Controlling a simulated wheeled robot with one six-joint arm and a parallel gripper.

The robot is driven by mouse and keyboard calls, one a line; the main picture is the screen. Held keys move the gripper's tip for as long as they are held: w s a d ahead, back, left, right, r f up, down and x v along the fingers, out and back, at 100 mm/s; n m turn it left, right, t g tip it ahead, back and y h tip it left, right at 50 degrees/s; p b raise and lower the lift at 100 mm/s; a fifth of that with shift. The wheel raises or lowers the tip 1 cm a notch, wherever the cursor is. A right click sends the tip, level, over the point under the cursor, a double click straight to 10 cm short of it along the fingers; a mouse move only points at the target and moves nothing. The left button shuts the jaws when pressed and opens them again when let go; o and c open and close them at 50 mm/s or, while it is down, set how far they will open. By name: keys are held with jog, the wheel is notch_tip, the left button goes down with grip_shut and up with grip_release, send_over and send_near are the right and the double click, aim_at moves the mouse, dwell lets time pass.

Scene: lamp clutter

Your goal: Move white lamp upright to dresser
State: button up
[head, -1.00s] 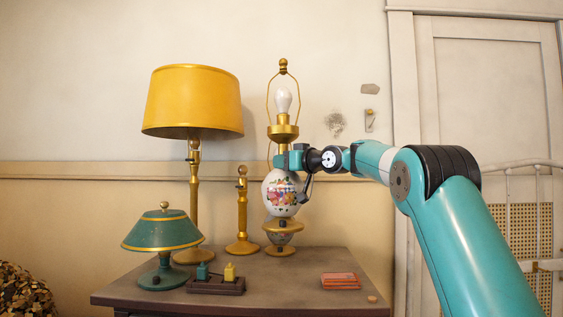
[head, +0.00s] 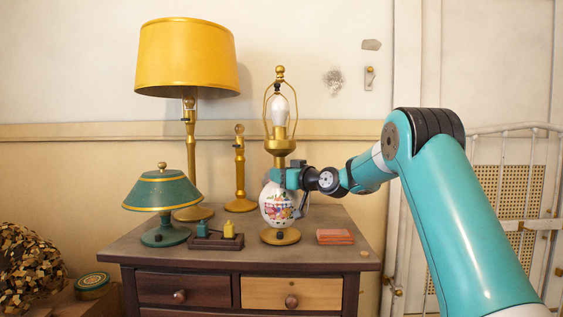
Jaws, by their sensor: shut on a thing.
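The white lamp (head: 277,212) has a round white body with a coloured flower picture, a gold neck, a bare bulb and a gold foot. It is upright over the right half of the dresser top (head: 345,248). Its foot looks at or very near the surface; I cannot tell if it touches. My gripper (head: 285,178) is shut on the lamp at the top of its white body, reaching in from the right.
A tall yellow-shaded lamp (head: 187,62), a gold candlestick-like stand (head: 240,175) and a green lamp (head: 163,190) stand to the left. A dark tray (head: 215,243) with small bottles lies front left. An orange stack (head: 335,237) lies close right. The right rear top is clear.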

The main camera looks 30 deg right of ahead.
jog(key=shift+r, duration=0.1)
dwell(0.3)
jog(key=o, duration=0.9)
jog(key=shift+f, duration=0.3)
jog(key=shift+o, duration=0.2)
jog(key=shift+r, duration=0.1)
jog(key=shift+s+d+b, duration=0.1)
jog(key=shift+s+b, duration=0.2)
jog(key=shift+b, duration=0.05)
jog(key=b+v, duration=0.5)
jog(key=v, duration=0.6)
jog(key=shift+s, duration=0.25)
